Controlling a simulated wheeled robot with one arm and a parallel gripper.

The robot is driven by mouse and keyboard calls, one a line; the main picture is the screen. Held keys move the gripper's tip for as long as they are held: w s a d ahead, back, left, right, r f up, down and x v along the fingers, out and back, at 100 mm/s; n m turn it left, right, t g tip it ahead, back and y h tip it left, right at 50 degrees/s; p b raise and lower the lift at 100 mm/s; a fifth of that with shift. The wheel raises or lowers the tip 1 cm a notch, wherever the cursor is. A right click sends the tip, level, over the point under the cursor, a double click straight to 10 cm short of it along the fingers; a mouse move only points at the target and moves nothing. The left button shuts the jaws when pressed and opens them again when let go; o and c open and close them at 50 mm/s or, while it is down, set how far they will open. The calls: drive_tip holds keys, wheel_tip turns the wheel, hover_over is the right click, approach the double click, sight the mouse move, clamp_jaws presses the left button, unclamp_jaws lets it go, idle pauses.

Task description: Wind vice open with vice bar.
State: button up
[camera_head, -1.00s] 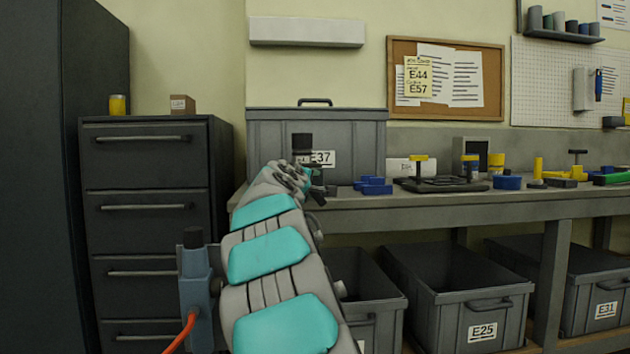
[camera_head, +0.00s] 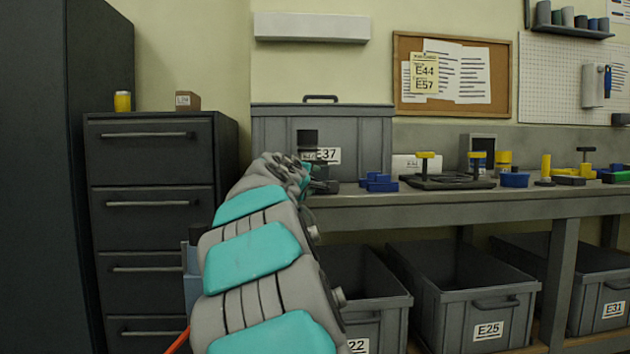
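My arm reaches away from me to the left end of the workbench. My gripper (camera_head: 322,186) shows only as a small dark shape at its far end, so its fingers cannot be made out. I cannot pick out the vice or the vice bar with certainty. A dark T-handled thing (camera_head: 586,152) stands far right on the bench, too small to identify. A dark plate (camera_head: 440,184) with yellow-topped knobs lies mid-bench. A black-topped, labelled object (camera_head: 308,138) stands just above my arm's end; the arm hides its lower part.
A grey lidded bin E37 (camera_head: 375,140) stands behind my gripper. Small blue blocks (camera_head: 378,183) and a round blue piece (camera_head: 514,180) lie on the workbench (camera_head: 400,200). Open grey crates, including E25 (camera_head: 488,330), sit below. A drawer cabinet (camera_head: 150,165) stands left.

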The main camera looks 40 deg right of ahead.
drive_tip(key=shift+s+a+r, duration=0.3)
drive_tip(key=shift+s+a, duration=0.3)
drive_tip(key=shift+s+a+r, duration=0.25)
drive_tip(key=shift+s+a, duration=0.3)
drive_tip(key=shift+s, duration=0.05)
drive_tip(key=shift+a, duration=0.15)
drive_tip(key=v, duration=0.7)
drive_tip(key=shift+s+a, duration=0.25)
drive_tip(key=shift+d+r, duration=0.1)
drive_tip(key=shift+r, duration=0.05)
